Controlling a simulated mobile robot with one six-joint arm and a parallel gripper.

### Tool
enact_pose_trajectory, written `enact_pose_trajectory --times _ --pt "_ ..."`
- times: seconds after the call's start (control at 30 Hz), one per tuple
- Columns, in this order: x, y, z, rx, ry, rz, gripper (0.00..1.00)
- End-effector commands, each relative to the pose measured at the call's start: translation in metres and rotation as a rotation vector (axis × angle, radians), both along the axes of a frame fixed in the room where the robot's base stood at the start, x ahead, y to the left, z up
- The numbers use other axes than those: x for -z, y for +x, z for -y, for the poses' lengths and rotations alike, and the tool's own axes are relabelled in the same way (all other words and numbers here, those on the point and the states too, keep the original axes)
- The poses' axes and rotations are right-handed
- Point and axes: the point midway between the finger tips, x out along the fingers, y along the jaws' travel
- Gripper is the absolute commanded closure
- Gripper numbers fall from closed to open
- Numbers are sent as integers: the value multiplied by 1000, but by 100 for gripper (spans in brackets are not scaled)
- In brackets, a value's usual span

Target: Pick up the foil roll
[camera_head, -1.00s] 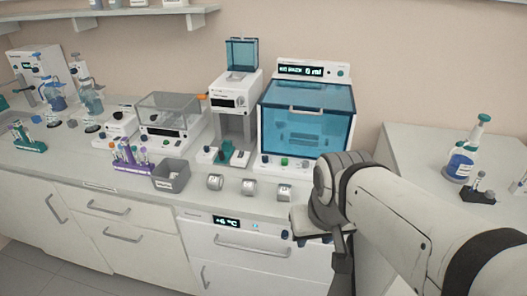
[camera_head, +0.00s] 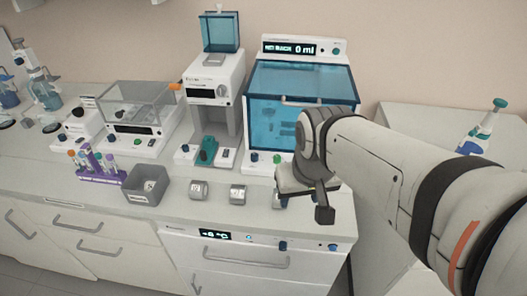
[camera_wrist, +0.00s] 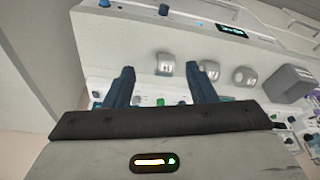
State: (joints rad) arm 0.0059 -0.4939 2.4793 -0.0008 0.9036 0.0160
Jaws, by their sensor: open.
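Three small silvery-grey rolls stand in a row on the counter's front part in the head view: a left roll (camera_head: 198,189), a middle roll (camera_head: 237,194) and a right roll (camera_head: 279,201). I cannot tell which is the foil roll; their labels are too small to read. My gripper (camera_head: 322,213) is at the right end of the row and partly hides the right roll. In the wrist view my gripper (camera_wrist: 160,69) is open, its two dark fingers apart. The rolls also show there, one (camera_wrist: 165,64) beyond and between the fingertips, the others (camera_wrist: 210,70) (camera_wrist: 244,76) further right.
A grey bin (camera_head: 147,185) and a purple tube rack (camera_head: 101,166) stand left of the rolls. A blue-windowed cabinet (camera_head: 270,105) and a white dispenser-like machine (camera_head: 215,95) stand behind. The counter's front edge runs close before the rolls.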

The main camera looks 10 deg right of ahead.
Motion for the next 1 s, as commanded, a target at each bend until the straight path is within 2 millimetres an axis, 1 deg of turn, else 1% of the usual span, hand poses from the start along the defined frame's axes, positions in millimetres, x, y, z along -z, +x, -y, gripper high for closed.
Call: enact_pose_trajectory --times 0.03,0.17,0.3,0.4,0.5,0.6,0.7,1.0 --pt "4 8 0 18 4 -19 45" --pt "16 39 -1 86 18 -78 35" --pt "36 77 -2 165 31 -149 35" --pt "51 100 -2 216 36 -192 35" --pt "64 118 -2 257 39 -223 35" --pt "73 128 -3 282 39 -242 35" --pt "81 133 -3 295 40 -252 35" --pt "113 133 -3 296 39 -255 35"
